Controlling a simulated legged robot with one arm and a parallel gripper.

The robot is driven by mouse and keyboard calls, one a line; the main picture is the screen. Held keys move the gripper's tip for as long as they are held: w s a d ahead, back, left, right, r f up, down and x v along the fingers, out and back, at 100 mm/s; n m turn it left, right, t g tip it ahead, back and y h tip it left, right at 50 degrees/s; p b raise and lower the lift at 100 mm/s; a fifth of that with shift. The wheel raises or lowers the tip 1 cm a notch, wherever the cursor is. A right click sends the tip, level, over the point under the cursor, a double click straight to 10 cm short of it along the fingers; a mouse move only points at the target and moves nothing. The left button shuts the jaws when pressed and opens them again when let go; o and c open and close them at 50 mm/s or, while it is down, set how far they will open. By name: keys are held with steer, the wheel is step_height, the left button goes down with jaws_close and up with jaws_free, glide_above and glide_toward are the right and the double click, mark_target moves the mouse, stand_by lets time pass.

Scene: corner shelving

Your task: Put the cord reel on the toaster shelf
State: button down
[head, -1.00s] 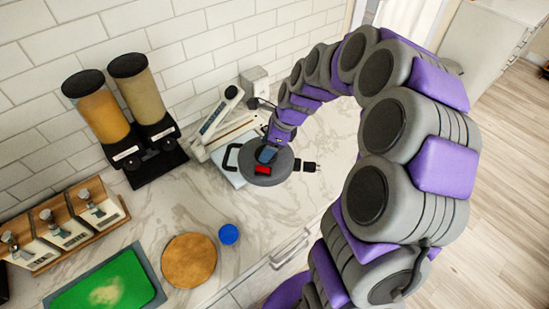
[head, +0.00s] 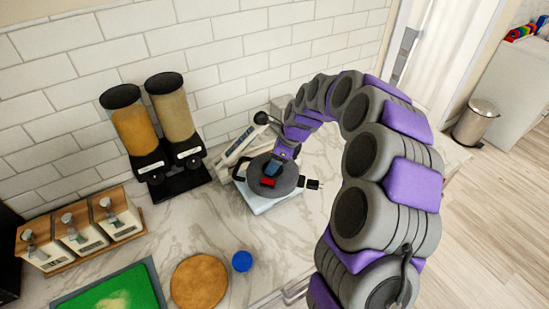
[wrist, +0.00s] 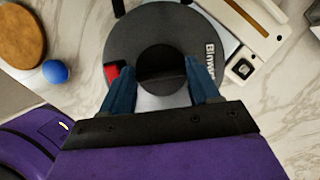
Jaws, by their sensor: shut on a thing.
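The cord reel (head: 284,187) is a round dark grey disc with a red switch, a black handle on its left and a black plug on its right. In the wrist view the reel (wrist: 130,45) fills the top middle, with a black hub at its centre. My gripper (wrist: 160,82) has blue fingers on both sides of the hub and is shut on it. In the head view my gripper (head: 275,168) reaches the reel from above. The reel covers part of a pale, flat-topped appliance. I cannot tell whether it touches it. No toaster or toaster shelf can be made out.
Two dispensers (head: 158,135) stand by the tiled wall. Wooden-framed canisters (head: 95,228), a green board (head: 115,292), a round wooden board (head: 199,282) and a blue ball (head: 242,261) are on the marble counter. A bin (head: 475,122) stands on the floor at right.

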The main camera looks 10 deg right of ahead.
steer(key=shift+s+b+x, duration=0.15)
steer(key=shift+b+x, duration=0.1)
steer(key=shift+x, duration=0.65)
steer(key=shift+s+b+x, duration=0.15)
steer(key=shift+b+x, duration=0.1)
steer(key=shift+x, duration=0.7)
steer(key=shift+w+f, duration=0.2)
steer(key=shift+f, duration=0.1)
steer(key=shift+d+r, duration=0.1)
steer(key=shift+d, duration=0.25)
steer(key=c, duration=0.6)
jaws_free()
steer(key=o, duration=0.4)
steer(key=shift+a, duration=0.15)
steer(key=shift+c, duration=0.2)
steer(key=p+v, duration=0.1)
steer(key=v, duration=0.9)
steer(key=shift+s+r+p, duration=0.1)
steer(key=shift+r+p, duration=0.15)
steer(key=shift+p, duration=0.05)
steer(key=shift+v, duration=0.8)
